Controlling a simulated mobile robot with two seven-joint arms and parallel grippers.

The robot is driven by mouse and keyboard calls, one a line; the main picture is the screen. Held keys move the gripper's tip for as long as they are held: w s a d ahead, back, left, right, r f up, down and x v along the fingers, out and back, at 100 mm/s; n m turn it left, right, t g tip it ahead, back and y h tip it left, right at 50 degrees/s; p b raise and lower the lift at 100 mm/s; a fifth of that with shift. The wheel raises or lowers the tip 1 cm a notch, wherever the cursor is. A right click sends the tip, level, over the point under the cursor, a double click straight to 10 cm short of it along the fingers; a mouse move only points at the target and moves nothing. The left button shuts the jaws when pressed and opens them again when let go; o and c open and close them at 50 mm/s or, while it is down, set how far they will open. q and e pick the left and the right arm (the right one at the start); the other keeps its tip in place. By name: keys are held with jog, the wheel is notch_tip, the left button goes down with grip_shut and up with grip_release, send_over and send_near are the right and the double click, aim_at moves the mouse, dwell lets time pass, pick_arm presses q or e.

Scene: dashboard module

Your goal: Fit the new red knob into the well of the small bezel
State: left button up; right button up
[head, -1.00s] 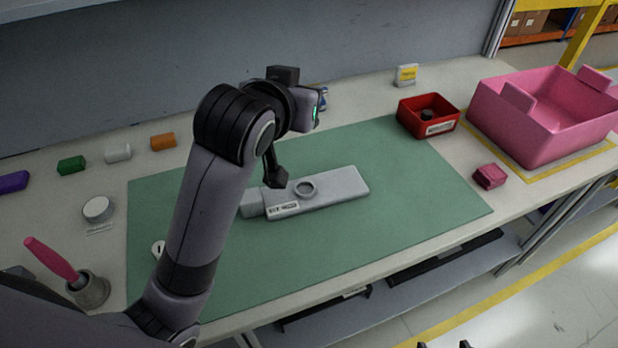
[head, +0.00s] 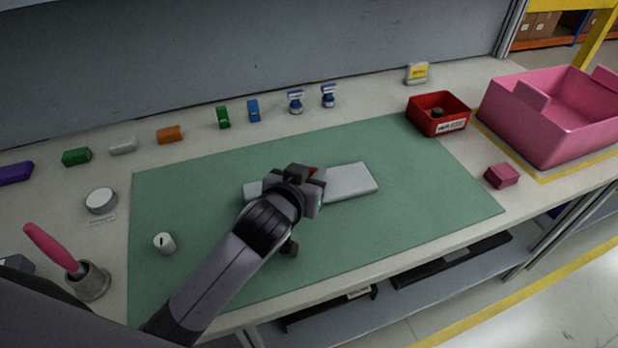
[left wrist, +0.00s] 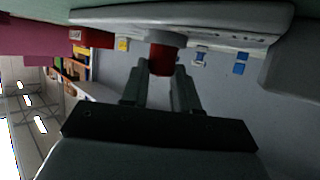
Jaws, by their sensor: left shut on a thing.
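The red knob (left wrist: 162,60) is between the two fingers of my left gripper (left wrist: 162,88), which is shut on it. In the left wrist view its far end meets a short grey ring on the pale grey module (left wrist: 200,16), which appears to be the small bezel (left wrist: 163,39). I cannot tell how deep the knob sits in the well. In the head view the module (head: 350,181) lies on the green mat (head: 420,190). My left gripper (head: 310,180) is over its middle and hides the bezel. My right gripper is not in view.
A white knob (head: 164,243) stands on the mat's left. A red bin (head: 438,112), a pink crate (head: 545,118) and a pink block (head: 502,175) are at right. A pink-handled tool (head: 52,250) stands in a holder at left. Several small coloured parts line the back.

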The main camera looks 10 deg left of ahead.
pick_arm(q)
jog(key=shift+f, duration=0.35)
jog(key=shift+f, duration=0.15)
jog(key=o, duration=1)
